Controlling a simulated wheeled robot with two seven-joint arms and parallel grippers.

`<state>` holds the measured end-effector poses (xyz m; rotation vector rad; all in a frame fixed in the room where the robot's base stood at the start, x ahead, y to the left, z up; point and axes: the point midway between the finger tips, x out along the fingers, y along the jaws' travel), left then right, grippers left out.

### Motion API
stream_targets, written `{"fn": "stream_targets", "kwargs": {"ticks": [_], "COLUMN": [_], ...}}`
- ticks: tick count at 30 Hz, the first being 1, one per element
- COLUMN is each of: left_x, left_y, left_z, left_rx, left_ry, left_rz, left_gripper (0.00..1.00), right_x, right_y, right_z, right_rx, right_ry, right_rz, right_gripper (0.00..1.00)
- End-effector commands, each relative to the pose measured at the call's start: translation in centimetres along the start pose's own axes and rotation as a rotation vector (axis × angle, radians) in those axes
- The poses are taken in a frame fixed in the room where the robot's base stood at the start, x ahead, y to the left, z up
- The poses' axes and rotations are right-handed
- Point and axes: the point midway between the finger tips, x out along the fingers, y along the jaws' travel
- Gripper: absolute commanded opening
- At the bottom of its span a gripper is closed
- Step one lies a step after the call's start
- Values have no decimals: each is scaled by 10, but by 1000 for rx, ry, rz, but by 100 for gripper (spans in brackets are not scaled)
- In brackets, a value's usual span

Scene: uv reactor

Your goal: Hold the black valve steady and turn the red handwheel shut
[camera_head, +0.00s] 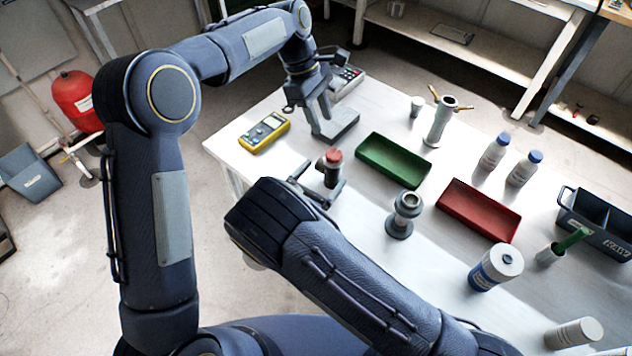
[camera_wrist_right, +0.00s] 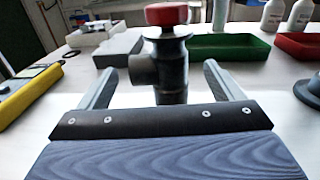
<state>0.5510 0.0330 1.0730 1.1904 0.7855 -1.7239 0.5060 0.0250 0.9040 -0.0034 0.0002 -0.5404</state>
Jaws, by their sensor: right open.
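The black valve (camera_head: 331,177) stands upright on the white table with its red handwheel (camera_head: 334,155) on top. In the right wrist view the valve body (camera_wrist_right: 172,72) stands between my two fingers, with a side port pointing left and the red handwheel (camera_wrist_right: 166,14) above finger height. My right gripper (camera_head: 318,182) is open around the valve, with a gap on each side; its fingers (camera_wrist_right: 158,85) also show in the wrist view. My left gripper (camera_head: 314,112) is farther back, beside a grey block, away from the valve. Its finger gap is unclear.
A yellow meter (camera_head: 264,132) lies left of the valve; the grey block (camera_head: 340,124) is behind it. A green tray (camera_head: 393,171), a grey flanged fitting (camera_head: 404,225) and a red tray (camera_head: 478,217) are to the right. Bottles (camera_head: 494,151) stand farther right.

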Motion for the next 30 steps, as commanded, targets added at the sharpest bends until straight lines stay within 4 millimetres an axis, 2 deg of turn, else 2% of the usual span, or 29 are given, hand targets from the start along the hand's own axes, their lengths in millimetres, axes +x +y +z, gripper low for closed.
{"fn": "stream_targets", "kwargs": {"ticks": [3,9,13,21,30], "left_x": [0,0,0,0,0], "left_y": [0,0,0,0,0], "left_z": [0,0,0,0,0], "left_rx": [0,0,0,0,0], "left_ry": [0,0,0,0,0], "left_rz": [0,0,0,0,0], "left_gripper": [36,36,36,36,36], "right_x": [21,45,52,54,53], "right_y": [-1,0,0,0,0], "right_z": [0,0,0,0,0], "right_rx": [3,3,3,3,3], "right_ry": [0,1,1,1,1], "right_rz": [-4,-2,-2,0,-1], "right_gripper": [87,87,87,87,49]}}
